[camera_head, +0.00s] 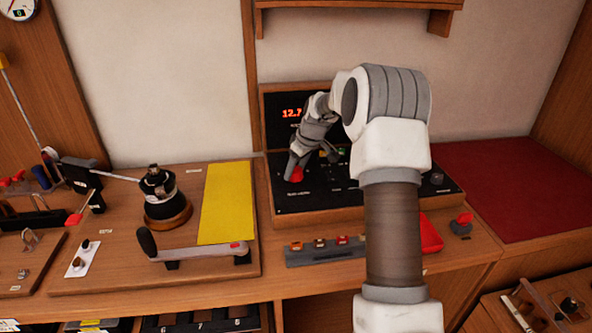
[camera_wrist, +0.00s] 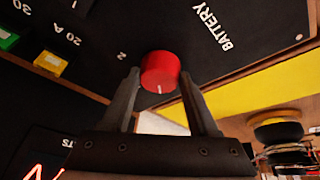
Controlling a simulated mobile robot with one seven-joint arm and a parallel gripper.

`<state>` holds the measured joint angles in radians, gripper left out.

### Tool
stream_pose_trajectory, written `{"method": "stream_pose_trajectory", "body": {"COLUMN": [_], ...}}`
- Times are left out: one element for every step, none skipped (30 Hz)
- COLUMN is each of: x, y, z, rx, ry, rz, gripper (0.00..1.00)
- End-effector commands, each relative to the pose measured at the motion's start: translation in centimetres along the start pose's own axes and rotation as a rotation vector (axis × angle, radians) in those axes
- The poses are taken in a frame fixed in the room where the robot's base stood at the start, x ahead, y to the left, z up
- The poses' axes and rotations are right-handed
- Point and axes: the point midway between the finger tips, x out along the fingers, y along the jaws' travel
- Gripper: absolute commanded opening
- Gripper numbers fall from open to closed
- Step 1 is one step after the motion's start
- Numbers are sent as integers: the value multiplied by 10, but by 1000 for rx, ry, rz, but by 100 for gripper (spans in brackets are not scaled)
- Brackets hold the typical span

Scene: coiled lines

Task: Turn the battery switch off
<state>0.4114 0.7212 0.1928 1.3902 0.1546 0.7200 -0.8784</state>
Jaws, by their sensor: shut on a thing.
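The battery switch is a round red knob (camera_wrist: 160,66) on the black panel, beside the printed word BATTERY in the wrist view. A short white mark shows on its side, towards the bottom of that view. In the head view the red knob (camera_head: 296,174) shows at the panel's lower left, partly covered by my gripper (camera_head: 305,168). In the wrist view my gripper (camera_wrist: 161,78) has one finger on each side of the knob and is shut on it.
The black panel (camera_head: 320,208) has a lit red display (camera_head: 291,113), partly hidden by my arm. Left of it are a yellow sheet (camera_head: 228,202), a black winch (camera_head: 160,190) and a lever handle (camera_head: 200,252). Yellow and green switches (camera_wrist: 50,62) sit near the knob.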

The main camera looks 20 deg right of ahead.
Motion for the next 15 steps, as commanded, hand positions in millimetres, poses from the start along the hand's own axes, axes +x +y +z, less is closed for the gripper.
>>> {"method": "stream_pose_trajectory", "body": {"x": [1,1,0,0,0,0,0,0,0,0,0,0,0,0,0], "y": [-1,-2,-2,-2,-2,-3,-2,-3,-3,-3,-3,-4,-4,-4,-4], "z": [0,0,0,-1,-1,-1,-1,-1,-2,-2,-2,-2,-2,-3,-3], "rx": [31,55,89,114,140,174,200,226,261,287,313,349,375,399,432], "ry": [-3,-5,-6,-7,-9,-12,-14,-15,-18,-19,-21,-23,-24,-26,-29], "rz": [17,26,41,51,62,75,87,98,113,124,135,149,160,170,185], "gripper": [5,5,5,5,5,5,5,5,5,5,5,5,5,5,5]}}
